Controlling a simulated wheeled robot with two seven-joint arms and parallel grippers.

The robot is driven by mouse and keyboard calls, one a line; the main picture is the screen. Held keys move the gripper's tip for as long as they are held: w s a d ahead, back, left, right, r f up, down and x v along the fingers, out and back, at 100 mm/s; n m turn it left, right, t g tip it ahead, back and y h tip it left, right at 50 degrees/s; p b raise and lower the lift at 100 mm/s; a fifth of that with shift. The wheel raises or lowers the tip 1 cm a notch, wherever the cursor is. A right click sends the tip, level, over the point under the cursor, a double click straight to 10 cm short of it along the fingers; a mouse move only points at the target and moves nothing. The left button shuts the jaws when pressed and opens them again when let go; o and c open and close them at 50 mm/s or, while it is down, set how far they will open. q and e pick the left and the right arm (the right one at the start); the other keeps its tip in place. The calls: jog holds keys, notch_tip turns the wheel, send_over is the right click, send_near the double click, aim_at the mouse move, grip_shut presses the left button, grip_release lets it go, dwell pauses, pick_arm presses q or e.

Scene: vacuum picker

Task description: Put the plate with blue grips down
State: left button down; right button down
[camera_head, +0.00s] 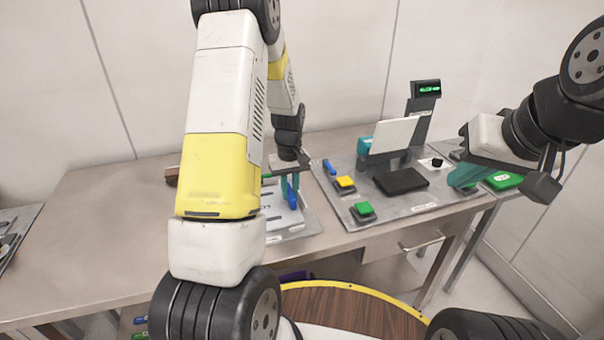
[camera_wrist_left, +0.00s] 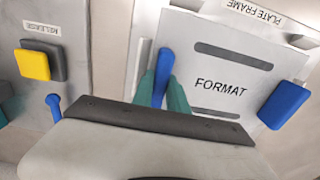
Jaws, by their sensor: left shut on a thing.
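The plate (camera_wrist_left: 210,72), pale and marked FORMAT with dark slots, has two blue grips. In the head view, the plate (camera_head: 281,216) is partly hidden by my left arm. My left gripper (camera_head: 290,188) is above it with its teal fingers pointing down. In the left wrist view, my left gripper (camera_wrist_left: 163,90) is shut on the near blue grip (camera_wrist_left: 163,72); the other blue grip (camera_wrist_left: 284,104) is free at the right. The plate is over the plate frame (camera_wrist_left: 290,32); I cannot tell whether it rests fully there. My right gripper (camera_head: 464,177) hangs over the right side of the table, apart from the plate.
A grey panel (camera_head: 393,208) right of the plate carries a yellow button (camera_head: 345,183), a green button (camera_head: 363,209), a black pad (camera_head: 400,181) and a tilted white screen (camera_head: 394,135). A small green display (camera_head: 426,88) stands behind. The table's left part (camera_head: 110,220) is clear.

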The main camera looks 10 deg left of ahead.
pick_arm(q)
jog(key=c, duration=1.3)
grip_release()
jog(key=s+d+r+m+t, duration=0.1)
jog(key=s+r, duration=0.1)
jog(key=r, duration=0.8)
jog(key=s+d+r+t, duration=0.1)
jog(key=s+r, duration=0.2)
jog(key=r, duration=0.7)
jog(key=s+d+r+m+t, duration=0.1)
jog(key=s+r+m, duration=0.1)
jog(key=s, duration=0.4)
jog(key=s+d+r+m+t+h, duration=0.1)
jog(key=s+d+r+m+t, duration=0.1)
jog(key=s+r, duration=0.2)
jog(key=s+d+r+m+t+h, duration=0.1)
jog(key=s+d+r, duration=0.1)
jog(key=s, duration=0.7)
jog(key=shift+r+m, duration=0.4)
